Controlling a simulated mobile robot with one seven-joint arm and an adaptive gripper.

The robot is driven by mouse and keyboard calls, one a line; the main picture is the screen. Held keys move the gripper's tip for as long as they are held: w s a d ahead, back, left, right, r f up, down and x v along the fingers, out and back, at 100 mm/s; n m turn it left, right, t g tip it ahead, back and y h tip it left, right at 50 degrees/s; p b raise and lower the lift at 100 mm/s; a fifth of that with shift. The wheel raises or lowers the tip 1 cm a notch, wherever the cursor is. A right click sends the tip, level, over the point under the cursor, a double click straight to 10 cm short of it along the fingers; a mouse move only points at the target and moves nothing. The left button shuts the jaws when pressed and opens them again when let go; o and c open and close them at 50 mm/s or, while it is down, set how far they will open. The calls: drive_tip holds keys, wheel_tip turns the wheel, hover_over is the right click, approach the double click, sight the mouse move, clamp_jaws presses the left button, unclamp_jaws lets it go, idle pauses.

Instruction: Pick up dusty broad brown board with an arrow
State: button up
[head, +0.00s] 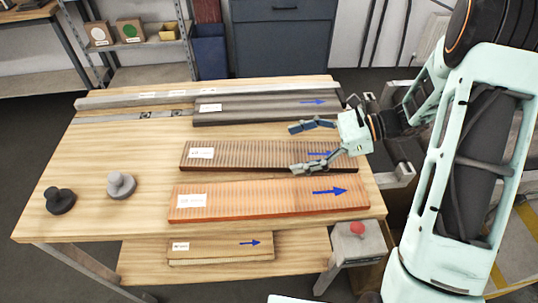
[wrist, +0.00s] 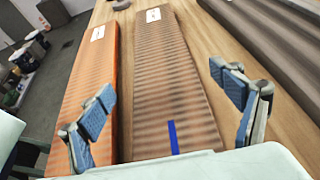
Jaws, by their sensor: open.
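The brown board (head: 250,153) lies flat on the table in the middle of three boards. It has dark, dusty-looking cross stripes, a white label at its left end and a blue arrow near its right end, partly hidden by my gripper in the head view. My gripper (head: 302,148) is open and empty over the right part of this board, one finger toward the back edge and one toward the front. In the wrist view the brown board (wrist: 165,75) runs between the spread fingers of my gripper (wrist: 161,84). I cannot tell whether the fingers touch it.
An orange board (head: 265,200) lies close in front, and a dark grey board (head: 260,105) lies behind. Another board (head: 220,248) rests on the lower shelf. Black (head: 59,201) and grey (head: 120,186) knobs stand at left. A red button (head: 357,228) sits front right.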

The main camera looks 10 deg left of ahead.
sight(271, 153)
drive_tip(key=x, duration=0.6)
drive_tip(key=shift+w, duration=0.15)
drive_tip(key=shift+c, duration=0.6)
drive_tip(key=c, duration=1.5)
drive_tip(key=shift+c, duration=0.8)
drive_tip(key=shift+r, duration=0.1)
